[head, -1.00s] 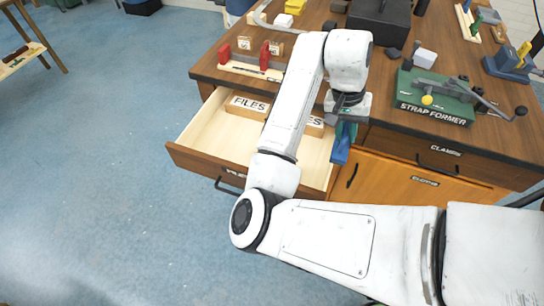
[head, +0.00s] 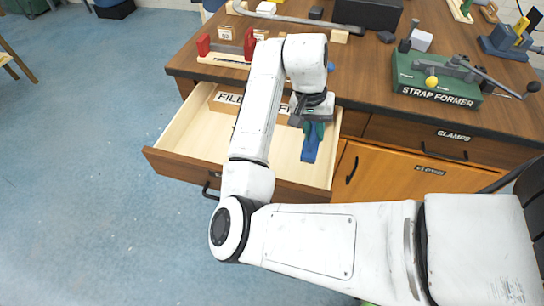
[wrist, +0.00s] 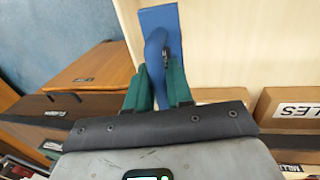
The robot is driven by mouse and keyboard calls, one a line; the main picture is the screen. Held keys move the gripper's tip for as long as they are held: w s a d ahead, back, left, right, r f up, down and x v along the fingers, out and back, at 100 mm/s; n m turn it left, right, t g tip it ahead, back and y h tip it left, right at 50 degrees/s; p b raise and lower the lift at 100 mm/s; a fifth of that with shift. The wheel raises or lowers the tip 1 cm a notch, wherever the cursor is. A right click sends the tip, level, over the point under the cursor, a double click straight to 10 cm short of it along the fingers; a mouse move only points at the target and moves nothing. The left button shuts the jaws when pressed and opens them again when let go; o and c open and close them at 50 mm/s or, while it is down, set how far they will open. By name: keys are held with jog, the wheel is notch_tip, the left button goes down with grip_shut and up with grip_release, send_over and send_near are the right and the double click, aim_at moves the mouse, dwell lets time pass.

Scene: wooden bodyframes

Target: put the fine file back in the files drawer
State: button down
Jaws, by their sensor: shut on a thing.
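My gripper (head: 314,130) is shut on a blue item, taken to be the fine file (head: 310,150). The file hangs down from the green fingers over the right part of the open files drawer (head: 172,163). In the wrist view, the file (wrist: 160,20) extends away from my gripper (wrist: 158,88), above the drawer's pale floor (wrist: 240,45). Its far end lies close to the drawer's right side, and I cannot tell whether it touches anything. A wooden block marked FILES (head: 226,101) lies at the back of the drawer. My arm hides part of the drawer.
The drawer's front and left floor are clear. The wooden bench top (head: 370,100) overhangs the drawer's back. The green strap former (head: 436,85) stands on it at right, and a red-ended rack (head: 225,55) at left. The clamps drawer (head: 450,140) is shut.

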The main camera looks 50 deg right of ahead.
jog(key=w+a+f, duration=0.1)
jog(key=w+f, duration=0.1)
jog(key=w, duration=0.1)
jog(key=w+a+f, duration=0.2)
jog(key=f, duration=0.1)
jog(key=w+a+f, duration=0.1)
jog(key=w+f, duration=0.1)
jog(key=w, duration=0.1)
jog(key=shift+w+a+f, duration=0.3)
jog(key=shift+w+f, duration=0.05)
jog(key=shift+w+a+f+p, duration=0.1)
jog(key=shift+f+p, duration=0.1)
jog(key=shift+f, duration=0.75)
jog(key=shift+w+a+f+p, duration=0.1)
jog(key=shift+f+p, duration=0.05)
jog(key=shift+f, duration=0.75)
jog(key=c, duration=1)
grip_release()
jog(key=shift+f, duration=0.1)
jog(key=r, duration=0.4)
jog(key=w+r, duration=0.1)
jog(key=r, duration=0.3)
jog(key=w+r, duration=0.1)
jog(key=r, duration=0.3)
jog(key=shift+w+a+b, duration=0.1)
jog(key=shift+a+b, duration=0.2)
jog(key=shift+b, duration=0.1)
